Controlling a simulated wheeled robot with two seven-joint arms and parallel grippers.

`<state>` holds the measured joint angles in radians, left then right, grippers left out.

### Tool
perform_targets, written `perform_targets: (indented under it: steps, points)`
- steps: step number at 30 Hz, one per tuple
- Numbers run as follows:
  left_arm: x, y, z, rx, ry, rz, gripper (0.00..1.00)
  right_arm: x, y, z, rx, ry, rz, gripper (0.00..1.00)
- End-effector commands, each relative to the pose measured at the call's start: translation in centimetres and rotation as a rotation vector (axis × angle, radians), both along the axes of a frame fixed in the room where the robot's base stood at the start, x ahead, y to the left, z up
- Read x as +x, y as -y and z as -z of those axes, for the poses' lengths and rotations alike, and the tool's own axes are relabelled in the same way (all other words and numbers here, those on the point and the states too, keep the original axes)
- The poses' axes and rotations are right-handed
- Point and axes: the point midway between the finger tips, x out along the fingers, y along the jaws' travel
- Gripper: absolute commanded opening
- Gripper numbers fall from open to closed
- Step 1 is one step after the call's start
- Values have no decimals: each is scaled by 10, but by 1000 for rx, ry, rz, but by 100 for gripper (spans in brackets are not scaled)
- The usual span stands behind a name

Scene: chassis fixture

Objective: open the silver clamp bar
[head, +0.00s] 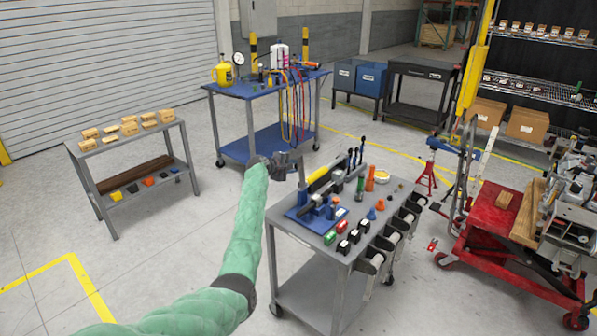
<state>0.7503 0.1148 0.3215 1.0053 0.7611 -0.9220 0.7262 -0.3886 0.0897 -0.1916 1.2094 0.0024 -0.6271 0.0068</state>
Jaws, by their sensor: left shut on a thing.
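The chassis fixture sits on a blue base plate (305,222) on top of the grey cart, with dark and metal parts along it. The silver clamp bar (301,173) stands roughly upright at the back left of the fixture. My left gripper (292,160), at the end of the green-sleeved arm, is at the upper end of this bar and shut on it. The fingertips are small and dark here, so the exact contact is hard to see. My right gripper is not in view.
The grey cart (285,238) also carries black-handled tools, orange and green pieces, and small red, green and black blocks near its front edge. A blue cart (240,92) stands behind, a grey shelf table (80,152) to the left, and a red cart (490,222) to the right.

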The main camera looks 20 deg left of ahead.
Motion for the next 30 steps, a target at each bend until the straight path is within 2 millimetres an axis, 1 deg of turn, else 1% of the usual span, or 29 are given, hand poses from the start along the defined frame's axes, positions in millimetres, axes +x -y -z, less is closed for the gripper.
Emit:
perform_targets:
  steps: [3, 6, 15, 21, 30]
  points:
    - [4, -11, 6, -88, -31, -1, 0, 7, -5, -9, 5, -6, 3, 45]
    - [7, -17, 9, -152, -55, -1, 0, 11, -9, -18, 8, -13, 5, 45]
    - [11, -29, 16, -281, -101, 0, 0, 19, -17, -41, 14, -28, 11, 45]
    - [12, -32, 18, -314, -115, -2, 0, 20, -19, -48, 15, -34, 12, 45]
    - [12, -32, 18, -320, -116, -1, 0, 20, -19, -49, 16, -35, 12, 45]
